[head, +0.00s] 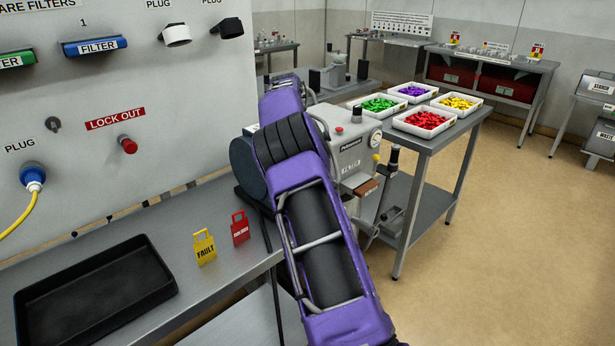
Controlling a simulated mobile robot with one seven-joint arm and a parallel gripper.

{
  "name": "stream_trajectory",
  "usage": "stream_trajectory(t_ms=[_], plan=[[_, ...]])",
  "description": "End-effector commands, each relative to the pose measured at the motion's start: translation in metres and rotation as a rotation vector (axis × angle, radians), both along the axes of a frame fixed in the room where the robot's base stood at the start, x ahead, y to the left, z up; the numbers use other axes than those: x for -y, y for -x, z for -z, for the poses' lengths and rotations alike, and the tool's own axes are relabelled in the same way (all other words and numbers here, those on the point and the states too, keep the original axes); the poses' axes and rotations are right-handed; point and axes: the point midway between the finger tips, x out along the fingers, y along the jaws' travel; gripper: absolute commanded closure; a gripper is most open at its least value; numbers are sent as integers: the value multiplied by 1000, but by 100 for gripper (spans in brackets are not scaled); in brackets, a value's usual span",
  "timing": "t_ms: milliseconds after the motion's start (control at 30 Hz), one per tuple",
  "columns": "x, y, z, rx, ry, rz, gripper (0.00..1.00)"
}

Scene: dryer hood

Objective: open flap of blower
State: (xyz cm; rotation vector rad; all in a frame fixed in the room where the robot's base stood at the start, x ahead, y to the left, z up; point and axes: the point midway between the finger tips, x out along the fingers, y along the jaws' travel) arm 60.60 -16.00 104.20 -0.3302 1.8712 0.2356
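A grey machine (352,150) with a round gauge, a red button and small labels stands beyond the bench, near the middle of the head view. It appears to be the blower. My purple arm crosses in front of it and hides much of its left side. A dark round part (246,168) shows left of my arm; I cannot tell if it belongs to the machine. A brown-topped part (367,187) sits low on its front. I cannot make out which part is the flap, or whether it is open. My gripper is not visible.
A grey bench (200,290) at left holds a black tray (95,290), a yellow FAULT tag (204,247) and a red tag (240,228). A panel (120,30) with filters and plugs stands behind it. A side table (440,135) carries several parts trays. Floor at right is clear.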

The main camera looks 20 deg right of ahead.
Motion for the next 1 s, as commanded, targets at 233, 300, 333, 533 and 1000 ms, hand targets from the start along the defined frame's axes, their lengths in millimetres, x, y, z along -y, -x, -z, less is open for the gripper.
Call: stream_trajectory(t_ms=[233,300,333,533,1000], plan=[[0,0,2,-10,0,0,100],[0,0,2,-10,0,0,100],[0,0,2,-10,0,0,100],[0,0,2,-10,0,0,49],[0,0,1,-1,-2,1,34]])
